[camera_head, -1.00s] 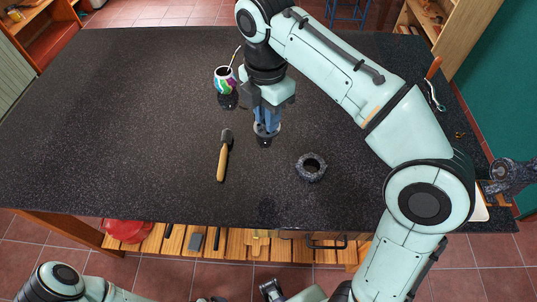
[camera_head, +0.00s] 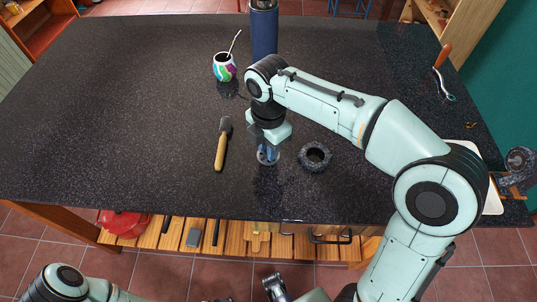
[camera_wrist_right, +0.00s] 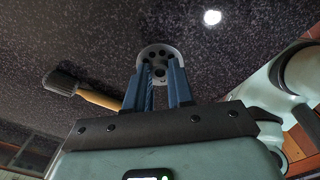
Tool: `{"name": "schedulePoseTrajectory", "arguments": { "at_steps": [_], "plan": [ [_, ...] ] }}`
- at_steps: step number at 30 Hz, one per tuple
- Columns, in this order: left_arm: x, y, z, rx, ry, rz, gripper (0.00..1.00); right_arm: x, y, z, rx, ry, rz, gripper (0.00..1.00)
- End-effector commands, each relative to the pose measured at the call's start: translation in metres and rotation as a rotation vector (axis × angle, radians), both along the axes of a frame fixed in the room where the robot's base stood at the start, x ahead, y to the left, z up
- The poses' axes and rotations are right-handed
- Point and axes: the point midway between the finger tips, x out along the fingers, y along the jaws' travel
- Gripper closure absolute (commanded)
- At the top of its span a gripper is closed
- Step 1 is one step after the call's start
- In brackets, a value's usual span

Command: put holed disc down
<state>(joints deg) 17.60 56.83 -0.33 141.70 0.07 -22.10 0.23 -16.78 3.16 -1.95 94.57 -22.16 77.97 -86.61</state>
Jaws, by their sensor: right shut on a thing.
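The holed disc (camera_head: 268,158) is a small grey round plate, held between the blue fingers of my right gripper (camera_head: 267,149) over the dark speckled table (camera_head: 120,130). The right wrist view shows the disc (camera_wrist_right: 160,58) with several round holes, at the fingertips of my right gripper (camera_wrist_right: 157,76). A reflection shows on the table below the disc. It looks close to the surface; I cannot tell whether it touches. My left gripper (camera_head: 276,287) seems to be the small dark part at the bottom edge, away from the disc; its jaws are unclear.
A dark toothed ring (camera_head: 315,156) lies just right of the disc. A wooden-handled brush (camera_head: 222,145) lies to its left. A colourful cup with a straw (camera_head: 224,67) and a blue bottle (camera_head: 264,30) stand behind. The table's left side is clear.

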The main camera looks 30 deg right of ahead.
Motion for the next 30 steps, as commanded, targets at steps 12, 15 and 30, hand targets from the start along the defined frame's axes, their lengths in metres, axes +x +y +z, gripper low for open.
{"name": "schedulePoseTrajectory", "arguments": {
  "at_steps": [12,15,30],
  "plan": [
    [-0.002,0.0,-0.007,0.0,0.002,0.0,0.0,0.0,0.0,-0.033,0.0,0.002,-0.001,1.0],
    [-0.002,0.0,-0.007,0.0,0.002,0.0,0.0,0.0,0.0,-0.033,0.0,0.002,-0.001,1.0],
    [-0.002,0.0,-0.007,0.0,0.002,0.0,0.0,0.0,0.0,-0.034,0.0,0.002,0.0,0.52]
  ]
}}
